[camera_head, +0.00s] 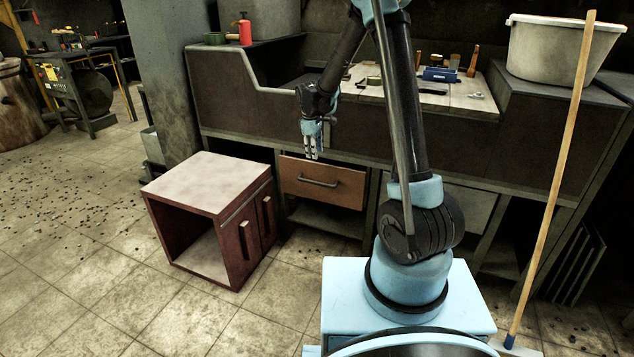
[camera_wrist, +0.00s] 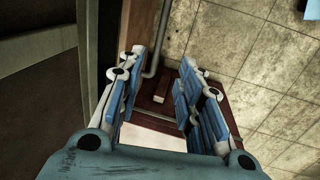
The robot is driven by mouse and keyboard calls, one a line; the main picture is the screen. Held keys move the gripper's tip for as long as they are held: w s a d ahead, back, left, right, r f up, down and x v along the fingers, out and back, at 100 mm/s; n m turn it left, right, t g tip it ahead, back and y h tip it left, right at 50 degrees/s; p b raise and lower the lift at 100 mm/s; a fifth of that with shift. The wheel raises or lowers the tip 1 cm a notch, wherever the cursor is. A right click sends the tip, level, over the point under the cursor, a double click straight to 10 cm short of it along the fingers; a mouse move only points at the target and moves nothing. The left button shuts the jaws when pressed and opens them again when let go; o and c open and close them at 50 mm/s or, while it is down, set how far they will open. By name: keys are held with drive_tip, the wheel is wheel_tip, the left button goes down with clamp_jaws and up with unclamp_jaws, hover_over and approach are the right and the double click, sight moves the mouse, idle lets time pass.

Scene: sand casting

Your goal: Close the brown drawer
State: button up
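The brown drawer (camera_head: 340,192) is below the dark workbench, left of centre in the head view. Its front appears to stand out from the bench frame, but how far is hard to tell. It has a grey bar handle (camera_head: 318,182), whose curved bar also shows beyond the fingers in the wrist view (camera_wrist: 154,55). My gripper (camera_head: 311,156) points down just above the drawer's top edge and handle. In the wrist view its blue fingers (camera_wrist: 160,95) are spread apart with nothing between them. I see no clear contact with the drawer.
A red-brown cabinet (camera_head: 208,184) with a pale top stands on the floor left of the drawer, close by. The workbench top (camera_head: 455,98) overhangs the drawer and holds several tools. A broom (camera_head: 555,170) leans at the right.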

approach(317, 179)
drive_tip(key=s+f, duration=0.1)
drive_tip(key=f, duration=0.1)
drive_tip(key=s+f, duration=0.1)
drive_tip(key=f, duration=0.1)
drive_tip(key=s+f, duration=0.1)
drive_tip(key=f, duration=0.1)
drive_tip(key=shift+s+d+f, duration=0.2)
drive_tip(key=shift+s+d, duration=0.05)
drive_tip(key=shift+d, duration=0.15)
clamp_jaws()
